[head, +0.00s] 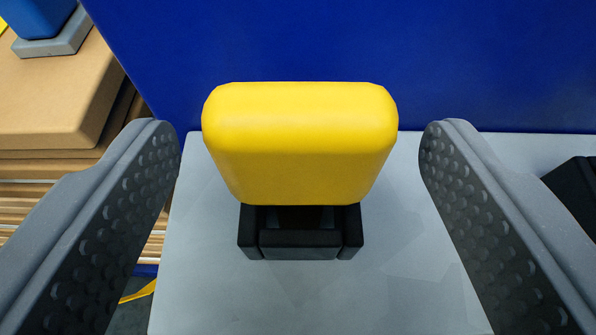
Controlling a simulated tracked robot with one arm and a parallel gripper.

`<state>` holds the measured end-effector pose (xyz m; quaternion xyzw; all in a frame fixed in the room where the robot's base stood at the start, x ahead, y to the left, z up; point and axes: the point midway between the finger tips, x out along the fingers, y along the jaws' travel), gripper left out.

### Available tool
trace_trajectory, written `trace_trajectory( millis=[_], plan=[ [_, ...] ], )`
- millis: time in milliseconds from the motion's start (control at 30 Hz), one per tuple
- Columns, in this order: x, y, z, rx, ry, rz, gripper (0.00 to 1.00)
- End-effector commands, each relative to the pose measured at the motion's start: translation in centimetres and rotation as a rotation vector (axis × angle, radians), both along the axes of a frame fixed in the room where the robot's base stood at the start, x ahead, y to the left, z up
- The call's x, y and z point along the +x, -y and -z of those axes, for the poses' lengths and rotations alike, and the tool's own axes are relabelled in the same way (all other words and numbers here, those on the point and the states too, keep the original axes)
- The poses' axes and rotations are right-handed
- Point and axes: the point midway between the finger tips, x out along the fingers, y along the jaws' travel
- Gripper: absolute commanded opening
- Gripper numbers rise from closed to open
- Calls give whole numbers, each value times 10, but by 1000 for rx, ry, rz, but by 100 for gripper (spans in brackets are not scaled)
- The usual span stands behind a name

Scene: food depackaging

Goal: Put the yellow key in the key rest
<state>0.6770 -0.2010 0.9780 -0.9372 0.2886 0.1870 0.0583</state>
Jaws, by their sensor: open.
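The yellow key (300,140) is in the middle of the head view, a thick rounded yellow block seen from above. Below it is a black holder (300,245), which looks like the key rest, on a light grey surface. The key covers the holder's upper part, so how deep it sits in it is hidden. My gripper (300,150) is open, one finger to the left of the key and one to the right, with a clear gap on each side. Neither finger touches the key.
A blue wall (450,60) stands behind the grey surface (400,260). At the left are brown stacked boards (55,95) with a blue object on a grey base (50,40). A black object (575,195) sits at the right edge, beside the right finger.

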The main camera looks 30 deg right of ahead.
Motion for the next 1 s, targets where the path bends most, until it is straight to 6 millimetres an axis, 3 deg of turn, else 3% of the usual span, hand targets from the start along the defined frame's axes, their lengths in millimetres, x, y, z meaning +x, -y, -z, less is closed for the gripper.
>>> trace_trajectory(
  millis=[600, 1000],
  plan=[
    [-71, -50, -34, -1, -2, -3, 69],
    [-88, -60, -43, -2, -1, -1, 69]
  ],
)
